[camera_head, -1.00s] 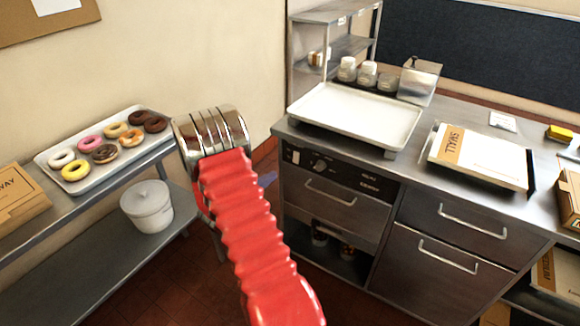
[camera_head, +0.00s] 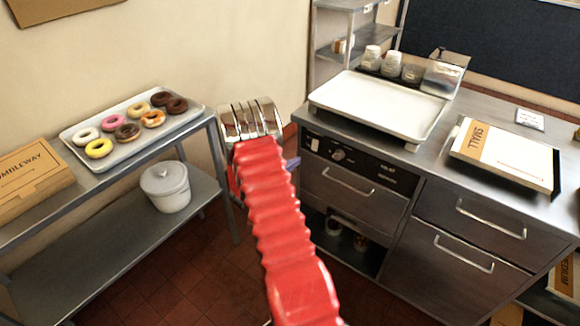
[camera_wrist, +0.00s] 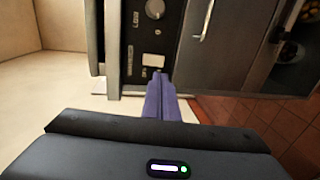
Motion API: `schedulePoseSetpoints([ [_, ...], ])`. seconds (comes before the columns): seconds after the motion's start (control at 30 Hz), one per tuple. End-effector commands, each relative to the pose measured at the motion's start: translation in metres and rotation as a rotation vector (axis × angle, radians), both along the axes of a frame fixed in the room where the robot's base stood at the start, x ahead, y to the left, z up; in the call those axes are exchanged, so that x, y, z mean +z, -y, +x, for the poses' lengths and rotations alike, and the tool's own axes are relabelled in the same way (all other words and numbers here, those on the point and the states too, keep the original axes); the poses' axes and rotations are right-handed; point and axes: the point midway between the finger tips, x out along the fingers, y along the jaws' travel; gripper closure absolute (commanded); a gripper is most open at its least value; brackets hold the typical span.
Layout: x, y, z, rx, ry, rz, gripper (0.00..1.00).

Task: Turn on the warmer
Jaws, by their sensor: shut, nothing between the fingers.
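The warmer's black control panel (camera_head: 358,163) is on the front of the steel counter, above a drawer. It has a round knob (camera_head: 338,155) and a small pale switch (camera_head: 314,145) at its left end. In the wrist view the knob (camera_wrist: 155,9) is at the top and the switch (camera_wrist: 153,60) lies just beyond my fingertips. My gripper (camera_wrist: 159,76) has purple fingers shut together and empty, pointing at the switch end of the panel. I cannot tell if they touch it. In the head view the fingers (camera_head: 293,163) show just left of the panel, mostly hidden by my red arm.
A white tray (camera_head: 378,104) sits on the counter above the panel. A drawer handle (camera_head: 347,181) sticks out below it. A shelf rack (camera_head: 100,258) with a donut tray (camera_head: 134,158) and a white bucket (camera_head: 166,188) stands at left. Tiled floor lies between.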

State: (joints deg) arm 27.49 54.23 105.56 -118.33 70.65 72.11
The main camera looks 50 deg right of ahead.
Motion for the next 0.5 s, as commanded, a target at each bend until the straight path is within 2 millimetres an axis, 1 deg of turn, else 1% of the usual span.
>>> schedulePoseSetpoints([
  [0.03,-0.001,0.009,0.000,-0.002,0.000,0.000,1.00],
  [0.1,-0.003,0.019,0.001,-0.003,0.000,0.000,1.00],
  [0.5,-0.013,0.079,0.006,-0.002,0.001,0.000,1.00],
])
